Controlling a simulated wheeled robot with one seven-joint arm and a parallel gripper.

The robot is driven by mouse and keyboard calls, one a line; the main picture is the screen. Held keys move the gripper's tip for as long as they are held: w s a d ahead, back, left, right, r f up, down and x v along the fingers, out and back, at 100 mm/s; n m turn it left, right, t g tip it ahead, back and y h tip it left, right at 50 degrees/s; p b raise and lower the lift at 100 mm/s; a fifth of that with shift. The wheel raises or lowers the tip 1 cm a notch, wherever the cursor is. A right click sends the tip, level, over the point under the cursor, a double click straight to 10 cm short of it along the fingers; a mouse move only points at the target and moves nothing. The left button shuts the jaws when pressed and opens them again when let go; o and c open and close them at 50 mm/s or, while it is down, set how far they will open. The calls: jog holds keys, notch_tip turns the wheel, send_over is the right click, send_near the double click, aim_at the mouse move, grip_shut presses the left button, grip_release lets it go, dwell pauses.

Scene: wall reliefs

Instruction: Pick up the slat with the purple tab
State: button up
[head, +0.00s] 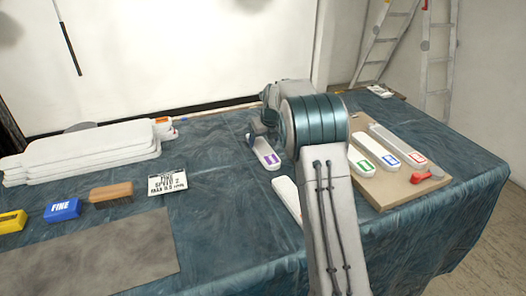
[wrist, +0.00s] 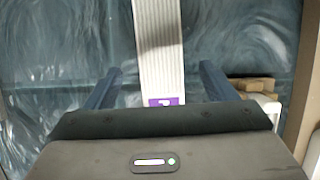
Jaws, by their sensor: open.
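The slat with the purple tab (head: 264,150) is a narrow white piece lying on the blue cloth, just left of my arm in the head view. In the wrist view the ribbed white slat (wrist: 158,50) runs up the picture, with its purple tab (wrist: 166,102) at the near end. My gripper (wrist: 158,82) is open, with one dark finger on each side of the slat and a gap on both sides. In the head view my gripper (head: 256,136) is at the slat, partly hidden by my arm. I cannot tell its height above the slat.
Slats with green (head: 366,163), blue (head: 387,156) and red (head: 411,159) tabs lie on a tan board (head: 400,192) at right, near a red clamp (head: 424,177). Another white slat (head: 287,196) is partly behind my arm. White panels (head: 85,147) are stacked left.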

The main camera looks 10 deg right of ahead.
aim_at(263, 147)
jog(key=x, duration=0.4)
jog(key=shift+f, duration=0.2)
jog(key=shift+r, duration=0.1)
jog(key=c, duration=1.1)
jog(key=shift+c, duration=0.2)
